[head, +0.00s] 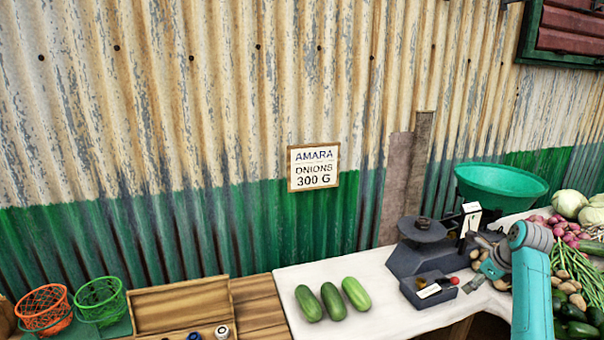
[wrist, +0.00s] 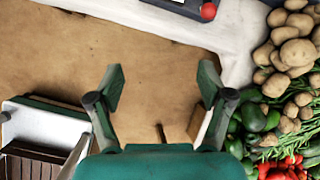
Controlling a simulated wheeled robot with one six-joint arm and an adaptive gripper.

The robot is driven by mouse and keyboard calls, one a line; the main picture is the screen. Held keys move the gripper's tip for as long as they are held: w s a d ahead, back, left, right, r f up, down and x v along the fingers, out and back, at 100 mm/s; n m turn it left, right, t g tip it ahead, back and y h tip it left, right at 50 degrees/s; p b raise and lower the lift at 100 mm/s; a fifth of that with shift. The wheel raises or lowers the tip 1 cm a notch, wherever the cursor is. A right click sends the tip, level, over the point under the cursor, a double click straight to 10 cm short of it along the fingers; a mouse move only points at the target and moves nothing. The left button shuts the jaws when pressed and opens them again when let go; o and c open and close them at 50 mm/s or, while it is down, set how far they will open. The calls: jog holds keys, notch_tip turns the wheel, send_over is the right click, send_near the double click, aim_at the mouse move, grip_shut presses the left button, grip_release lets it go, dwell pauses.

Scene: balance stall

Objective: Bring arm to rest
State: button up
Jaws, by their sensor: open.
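My arm (head: 532,285) is teal and rises at the right of the head view, in front of the produce. My gripper (wrist: 161,80) shows in the wrist view with its two dark green fingers spread wide and nothing between them. Below the fingers is bare brown ground (wrist: 165,60). In the head view the fingers are hard to make out beside the scale.
A dark balance scale (head: 425,250) with a green pan (head: 500,184) stands on the white counter (head: 300,285). Three cucumbers (head: 333,300) lie left of it. Potatoes (wrist: 297,50) and other vegetables crowd the right. Wire baskets (head: 100,298) stand far left.

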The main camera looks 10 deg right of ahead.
jog(key=s+a+f+n+t+h, duration=0.1)
jog(key=s+a+f+n, duration=0.15)
jog(key=a+f, duration=0.7)
jog(key=s+a+f+n+t, duration=0.15)
jog(key=a+f+n, duration=0.25)
jog(key=a+f, duration=0.55)
jog(key=s+a+f+n+t, duration=0.1)
jog(key=s+a+f+n, duration=0.4)
jog(key=s, duration=0.3)
jog(key=s+a+f+n+t, duration=0.1)
jog(key=s+a+f+n, duration=0.1)
jog(key=s+a+f, duration=0.45)
jog(key=s+a+r+n+t, duration=0.1)
jog(key=s+a+r+n, duration=0.3)
jog(key=s, duration=0.5)
jog(key=s+a+r+n+t, duration=0.15)
jog(key=s+a+n, duration=0.35)
jog(key=s, duration=0.5)
jog(key=s+a+r+n+t, duration=0.1)
jog(key=s+a+r+n, duration=0.1)
jog(key=s+r+n, duration=0.2)
jog(key=s+a+r+n+t+y, duration=0.1)
jog(key=s+a+r+n, duration=0.2)
jog(key=s+r, duration=0.7)
notch_tip(320, 180, up, 4)
jog(key=shift+s+f+n, duration=0.15)
jog(key=shift+s+n, duration=0.2)
jog(key=shift+n, duration=0.4)
